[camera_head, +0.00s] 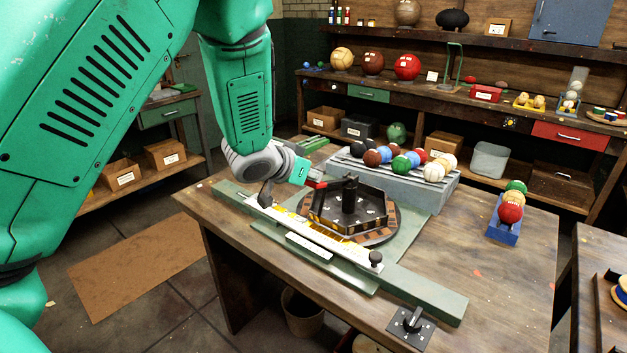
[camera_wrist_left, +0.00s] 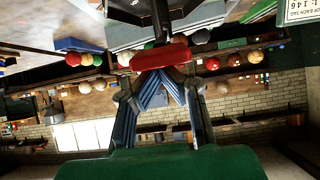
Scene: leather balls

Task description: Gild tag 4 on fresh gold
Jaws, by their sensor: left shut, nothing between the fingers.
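A dark hexagonal fixture (camera_head: 349,211) with a central post sits on a round base (camera_head: 381,237) with brown and orange patches around its rim. A red handle (camera_head: 318,185) sticks out on its left; it also shows in the wrist view (camera_wrist_left: 160,55). A yellow gold strip (camera_head: 335,243) lies along a pale rail with dark knobs at both ends. My left gripper (camera_head: 311,181) is shut, with its fingertips (camera_wrist_left: 160,74) close to the red handle; I cannot tell whether they touch it. I cannot read which tag is number 4. My right gripper is out of view.
A grey rack (camera_head: 420,190) of coloured balls stands behind the fixture. A blue holder (camera_head: 502,229) with several balls stands at the right. A black switch plate (camera_head: 411,327) lies at the front edge. The wooden table between them is mostly clear.

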